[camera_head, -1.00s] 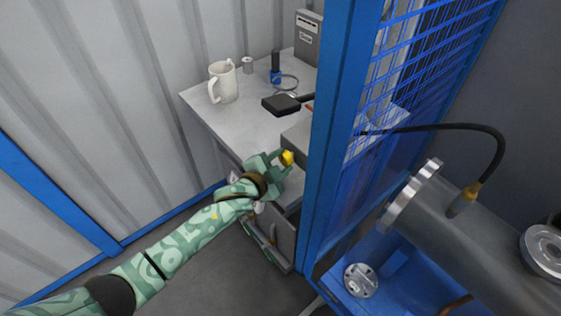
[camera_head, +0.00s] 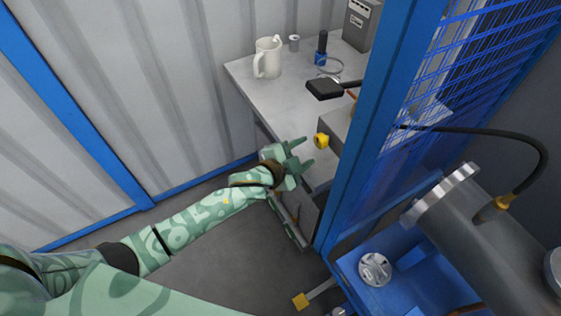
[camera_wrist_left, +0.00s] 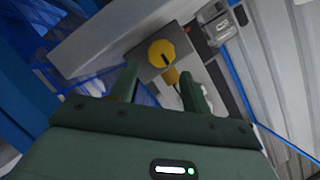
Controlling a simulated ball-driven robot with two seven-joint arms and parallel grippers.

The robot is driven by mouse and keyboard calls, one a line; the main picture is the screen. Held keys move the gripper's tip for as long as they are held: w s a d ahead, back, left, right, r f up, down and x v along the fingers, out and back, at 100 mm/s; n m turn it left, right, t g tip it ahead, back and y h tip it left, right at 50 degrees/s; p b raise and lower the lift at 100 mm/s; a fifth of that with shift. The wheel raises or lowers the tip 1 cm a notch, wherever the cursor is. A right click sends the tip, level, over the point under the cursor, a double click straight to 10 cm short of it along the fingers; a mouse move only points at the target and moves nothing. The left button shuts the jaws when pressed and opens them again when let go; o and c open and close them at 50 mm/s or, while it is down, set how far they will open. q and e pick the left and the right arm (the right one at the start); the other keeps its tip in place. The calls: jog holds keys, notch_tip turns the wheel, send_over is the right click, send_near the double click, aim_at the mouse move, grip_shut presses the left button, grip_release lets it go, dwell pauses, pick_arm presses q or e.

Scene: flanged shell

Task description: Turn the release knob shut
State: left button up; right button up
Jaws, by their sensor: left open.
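The yellow release knob (camera_head: 321,140) sits on the front face of a grey box (camera_head: 338,122) on the workbench, beside the blue post. In the left wrist view the knob (camera_wrist_left: 161,53) faces me, with a dark line across its face, just beyond the fingertips. My left gripper (camera_head: 307,152) is open and empty, a little in front of and below the knob, apart from it. In the wrist view its two fingers (camera_wrist_left: 158,72) stand spread, pointing toward the knob. My right gripper is not in view.
The bench (camera_head: 285,96) holds a white mug (camera_head: 267,58), a small metal cylinder (camera_head: 294,43), a blue-and-black tool (camera_head: 321,50) and a black object (camera_head: 325,89). A blue post (camera_head: 385,120) and mesh panel stand close to the right.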

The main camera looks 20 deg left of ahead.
pick_arm(q)
jog(key=p+v, duration=0.2)
jog(key=v, duration=0.8)
jog(key=shift+s, duration=0.25)
jog(key=shift+a, duration=0.1)
jog(key=s+a+f+n+g+y, duration=0.1)
jog(key=a+f+n+y, duration=0.1)
jog(key=a+f, duration=0.3)
jog(key=s+a+f+n+g+y, duration=0.1)
jog(key=a+f+n, duration=0.1)
jog(key=f, duration=0.6)
jog(key=s+a+f+n+g+y, duration=0.2)
jog(key=s+a+f, duration=0.2)
jog(key=s+f, duration=0.25)
jog(key=s+a+f+n+g+y, duration=0.1)
jog(key=s+a+f+n+g, duration=0.15)
jog(key=s+f, duration=0.4)
jog(key=s+f+n+g, duration=0.1)
jog(key=s+f+g, duration=0.2)
jog(key=s, duration=1.1)
jog(key=s+f+n+g+y, duration=0.1)
jog(key=s+f+n+g, duration=0.1)
jog(key=s+f, duration=0.6)
jog(key=s+g, duration=0.1)
jog(key=s, duration=0.6)
jog(key=shift+d+f, duration=0.2)
jog(key=shift+d, duration=0.15)
